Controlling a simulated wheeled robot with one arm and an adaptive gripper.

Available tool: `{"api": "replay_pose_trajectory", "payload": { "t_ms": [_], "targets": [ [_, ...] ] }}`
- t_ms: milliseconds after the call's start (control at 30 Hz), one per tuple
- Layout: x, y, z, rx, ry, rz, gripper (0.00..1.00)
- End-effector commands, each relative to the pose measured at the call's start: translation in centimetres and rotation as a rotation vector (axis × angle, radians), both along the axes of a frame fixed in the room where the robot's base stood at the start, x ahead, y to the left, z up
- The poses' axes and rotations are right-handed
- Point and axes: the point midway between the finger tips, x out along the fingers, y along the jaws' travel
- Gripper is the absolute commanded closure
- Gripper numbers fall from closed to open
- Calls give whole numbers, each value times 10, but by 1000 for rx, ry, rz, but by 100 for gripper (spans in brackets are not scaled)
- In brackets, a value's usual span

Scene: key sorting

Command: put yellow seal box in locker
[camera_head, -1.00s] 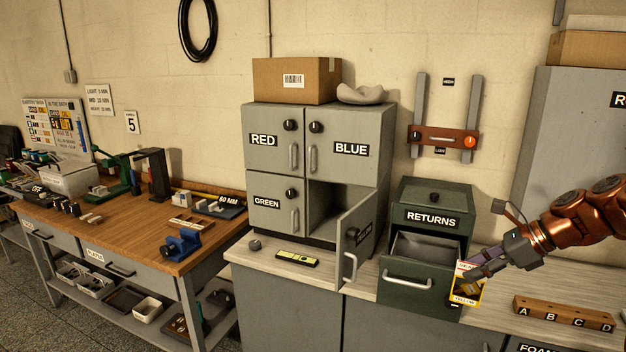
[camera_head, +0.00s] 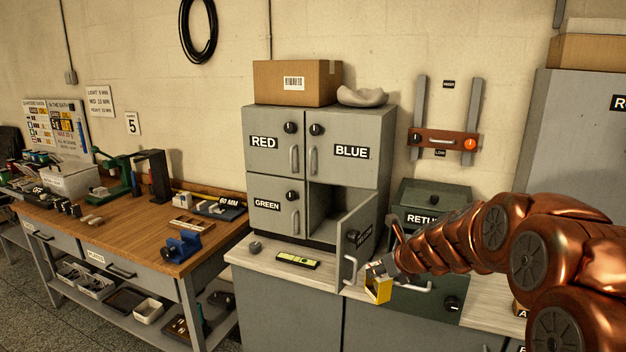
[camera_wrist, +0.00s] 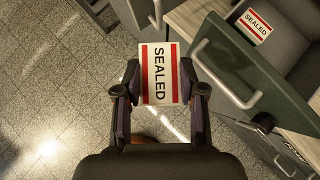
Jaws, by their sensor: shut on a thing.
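My gripper (camera_head: 379,270) is shut on the yellow seal box (camera_head: 377,290), which hangs below the fingers in front of the counter. In the wrist view my gripper (camera_wrist: 160,78) grips the box by its two sides, and its top shows a red and white SEALED label (camera_wrist: 159,73). The grey locker (camera_head: 285,150) stands on the counter. Its lower right compartment (camera_head: 322,212) is open and looks empty. That compartment's door (camera_head: 357,232) is swung out toward the front, with the box just right of and below its handle; its label is hard to read.
The green RETURNS unit (camera_head: 430,195) stands right of the locker, partly behind my arm. Its drawer (camera_wrist: 225,65) is pulled out, and another SEALED label (camera_wrist: 254,20) shows inside it.

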Motion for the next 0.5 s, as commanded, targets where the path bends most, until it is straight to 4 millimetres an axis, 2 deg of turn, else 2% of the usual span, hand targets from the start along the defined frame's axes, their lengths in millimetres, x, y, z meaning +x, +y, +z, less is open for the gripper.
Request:
{"api": "replay_pose_trajectory", "payload": {
  "t_ms": [167, 300, 500],
  "targets": [
    [-12, 6, -27, 1, 5, -143, 100],
    [-23, 1, -45, 0, 3, -250, 100],
    [-37, -9, -61, 1, 1, -354, 100]
  ]
}}
